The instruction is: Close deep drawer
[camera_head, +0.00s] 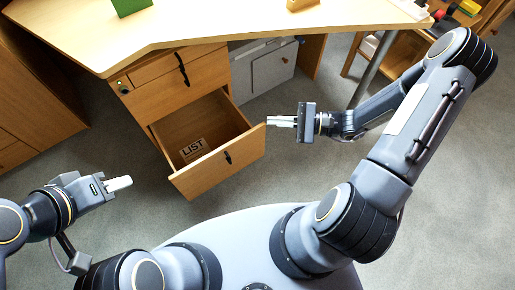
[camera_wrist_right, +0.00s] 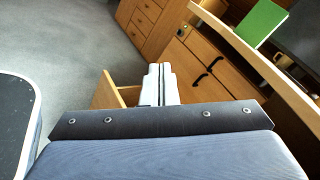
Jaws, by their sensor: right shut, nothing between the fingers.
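The deep drawer (camera_head: 218,172) is the lowest drawer of the wooden desk pedestal and is pulled well out. In the right wrist view the shut fingers (camera_wrist_right: 160,70) point toward the drawer, whose edge (camera_wrist_right: 105,92) shows at left. My left gripper (camera_head: 130,183) is left of the drawer, apart from it; its fingers look together.
Two shut drawers (camera_head: 165,70) with dark handles sit above the open one. The desk top (camera_head: 190,25) overhangs them and carries a green object (camera_head: 130,5). A grey cabinet (camera_head: 265,68) stands under the desk. A metal desk leg (camera_head: 370,70) is behind my right arm. Grey floor lies left of the drawer.

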